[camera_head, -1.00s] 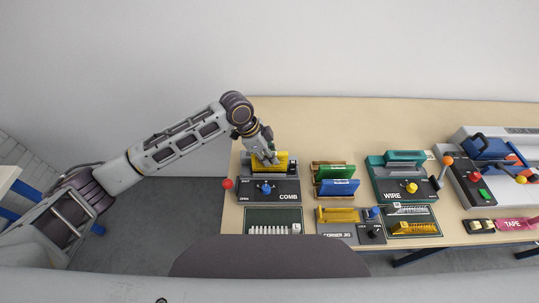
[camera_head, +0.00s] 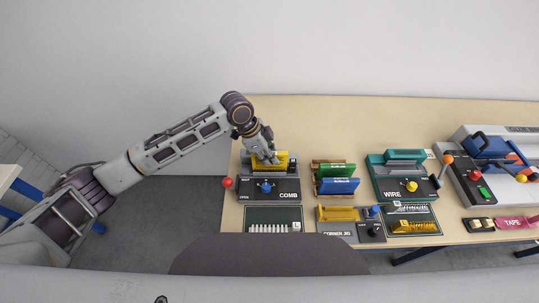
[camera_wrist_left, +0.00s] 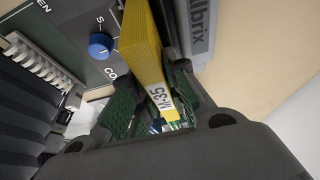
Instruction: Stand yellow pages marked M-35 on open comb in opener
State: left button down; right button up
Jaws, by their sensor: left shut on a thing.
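The yellow pages (camera_head: 283,158) are at the back of the dark COMB machine (camera_head: 284,188), at the left end of the table. In the left wrist view the yellow pages (camera_wrist_left: 142,50) carry a white label reading M-35. My left gripper (camera_head: 267,157) is shut on them, its green pads (camera_wrist_left: 152,112) on either side of the block. Whether the pages touch a comb in the opener is hidden. My right gripper is not in view.
A rack with green and blue page blocks (camera_head: 337,186) stands to the right, then the teal WIRE machine (camera_head: 402,184). A tray of white combs (camera_head: 272,220) lies in front. A red knob (camera_head: 228,183) sticks out at the COMB machine's left.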

pick_arm(q)
jog(key=shift+f, duration=0.3)
jog(key=c, duration=1.7)
grip_release()
jog(key=shift+r, duration=0.1)
jog(key=shift+p+v, duration=2.8)
jog(key=shift+p, duration=0.05)
jog(key=shift+p+v, duration=0.3)
jog(key=shift+v, duration=2.35)
